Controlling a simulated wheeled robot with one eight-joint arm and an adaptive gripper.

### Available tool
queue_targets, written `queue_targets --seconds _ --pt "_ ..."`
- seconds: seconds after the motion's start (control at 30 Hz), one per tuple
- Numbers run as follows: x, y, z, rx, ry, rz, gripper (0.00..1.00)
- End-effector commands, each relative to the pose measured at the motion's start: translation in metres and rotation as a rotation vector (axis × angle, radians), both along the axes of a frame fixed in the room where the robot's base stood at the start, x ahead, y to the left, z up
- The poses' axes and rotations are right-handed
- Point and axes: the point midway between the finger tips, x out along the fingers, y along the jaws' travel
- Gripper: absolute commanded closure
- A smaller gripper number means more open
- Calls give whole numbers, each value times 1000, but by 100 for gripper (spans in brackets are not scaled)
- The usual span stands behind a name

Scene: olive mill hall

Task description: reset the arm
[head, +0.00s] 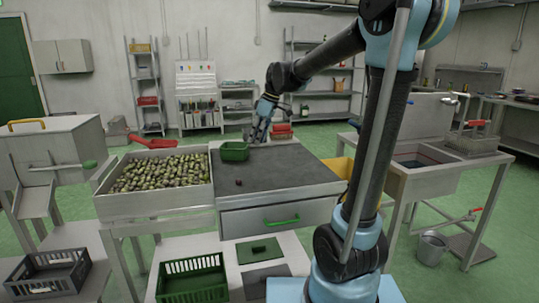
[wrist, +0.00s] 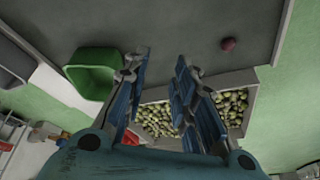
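My arm is raised over the work table (head: 290,180), bent at the elbow and reaching toward its far side. My gripper (head: 262,122) points downward beyond the green bin, above the table's far part. In the wrist view my gripper (wrist: 161,58) has its two blue fingers spread apart with nothing between them; olives show in the gap far behind. The green bin (head: 234,151) stands on the table near the olive tray, and in the wrist view the green bin (wrist: 92,72) is left of the fingers, apart from them.
A small dark red round object (head: 238,183) lies on the table; it also shows in the wrist view (wrist: 228,44). An olive tray (head: 155,203) is at left. A drawer with a green handle (head: 281,221) is closed. A sink (head: 420,160) stands at right.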

Motion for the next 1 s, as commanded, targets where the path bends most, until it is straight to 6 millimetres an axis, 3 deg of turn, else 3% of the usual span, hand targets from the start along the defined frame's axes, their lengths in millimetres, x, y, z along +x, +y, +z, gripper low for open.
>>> queue_targets --seconds 0.47,0.77,1.0 --pt "-106 -113 -39 -66 58 -431 75" --pt "-179 -170 -85 -99 85 -727 75" --pt "-235 -206 -132 -118 98 -964 75"
